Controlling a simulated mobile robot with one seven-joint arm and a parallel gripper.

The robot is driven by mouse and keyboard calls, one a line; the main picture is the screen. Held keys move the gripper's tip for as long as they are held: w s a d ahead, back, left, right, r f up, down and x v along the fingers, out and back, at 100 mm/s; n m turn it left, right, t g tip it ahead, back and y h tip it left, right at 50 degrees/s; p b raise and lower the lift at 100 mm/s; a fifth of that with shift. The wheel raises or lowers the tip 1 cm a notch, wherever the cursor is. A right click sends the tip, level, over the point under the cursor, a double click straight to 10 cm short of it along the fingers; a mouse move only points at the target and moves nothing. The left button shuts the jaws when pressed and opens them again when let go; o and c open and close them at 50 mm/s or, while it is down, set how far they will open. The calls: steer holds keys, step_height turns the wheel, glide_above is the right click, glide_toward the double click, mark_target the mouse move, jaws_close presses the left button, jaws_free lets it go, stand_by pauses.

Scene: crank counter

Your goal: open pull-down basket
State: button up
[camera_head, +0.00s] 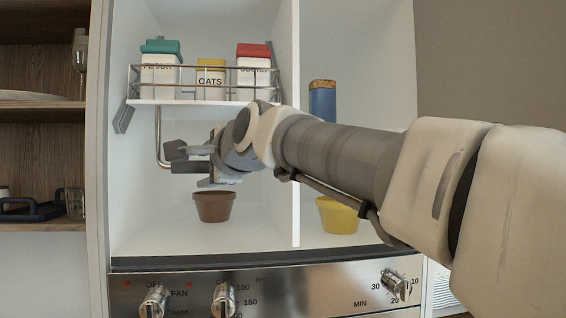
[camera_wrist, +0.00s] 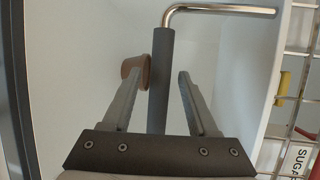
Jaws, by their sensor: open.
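The pull-down basket (camera_head: 205,102) is a white shelf with a wire rail, high in the left cabinet bay. Its bent metal rod (camera_head: 158,135) hangs down from the left side. In the wrist view, the rod (camera_wrist: 215,9) bends into a dark grey handle grip (camera_wrist: 159,85). My gripper (camera_head: 175,158) is below the basket at the rod's lower end. In the wrist view, my gripper (camera_wrist: 160,78) is open, with one finger on each side of the grip and visible gaps. The head view hides most of the grip behind my gripper.
The basket holds jars: teal-lidded (camera_head: 160,68), yellow-lidded OATS (camera_head: 211,76) and red-lidded sugar (camera_head: 253,72). A brown pot (camera_head: 214,207) stands below my gripper. An oven panel (camera_head: 260,295) lies below.

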steer(key=shift+w+a+f, duration=0.1)
steer(key=shift+w+a, duration=0.1)
steer(key=shift+w, duration=0.05)
jaws_close()
stand_by(1.4)
